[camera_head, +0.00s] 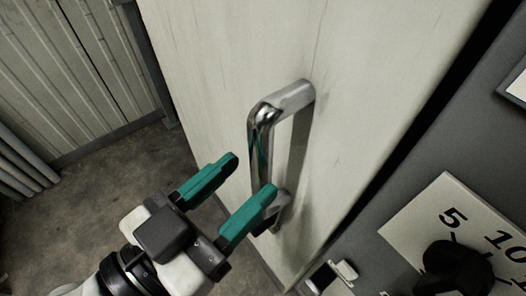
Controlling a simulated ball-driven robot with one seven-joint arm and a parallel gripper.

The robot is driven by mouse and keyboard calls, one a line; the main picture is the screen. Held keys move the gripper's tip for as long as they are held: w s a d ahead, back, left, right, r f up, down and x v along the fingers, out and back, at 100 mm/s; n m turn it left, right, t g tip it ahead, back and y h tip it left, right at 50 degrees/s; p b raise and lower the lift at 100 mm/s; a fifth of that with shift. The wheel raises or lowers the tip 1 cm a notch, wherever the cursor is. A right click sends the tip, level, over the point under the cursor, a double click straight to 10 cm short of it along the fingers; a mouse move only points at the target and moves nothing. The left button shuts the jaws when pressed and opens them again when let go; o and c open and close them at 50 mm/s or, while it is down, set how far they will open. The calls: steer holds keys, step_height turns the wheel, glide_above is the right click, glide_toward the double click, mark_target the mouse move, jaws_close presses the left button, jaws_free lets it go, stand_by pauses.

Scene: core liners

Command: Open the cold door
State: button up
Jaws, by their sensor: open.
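The cold door (215,58) is a tall off-white panel that fills the middle of the head view. A chrome bar handle (262,135) stands out from its face, running up and down with bent ends. My gripper (258,175) has two teal fingers, spread apart and empty. The fingers reach up from below toward the lower part of the handle. The right finger overlaps the handle's lower end in the picture. I cannot tell whether it touches it.
A dark gap runs along the door's right edge. Beside it is a grey panel (440,130) with a numbered plate (428,222) and a black knob (455,270). A small metal latch piece (330,277) sits at the bottom. Concrete floor (110,185) is open at left, below a corrugated wall (70,70).

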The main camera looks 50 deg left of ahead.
mark_target(254, 173)
steer(key=shift+w+a+p, duration=0.15)
steer(key=shift+w, duration=0.9)
steer(key=shift+w+a+p, duration=0.1)
steer(key=shift+w+p, duration=0.05)
steer(key=shift+w, duration=0.85)
jaws_close()
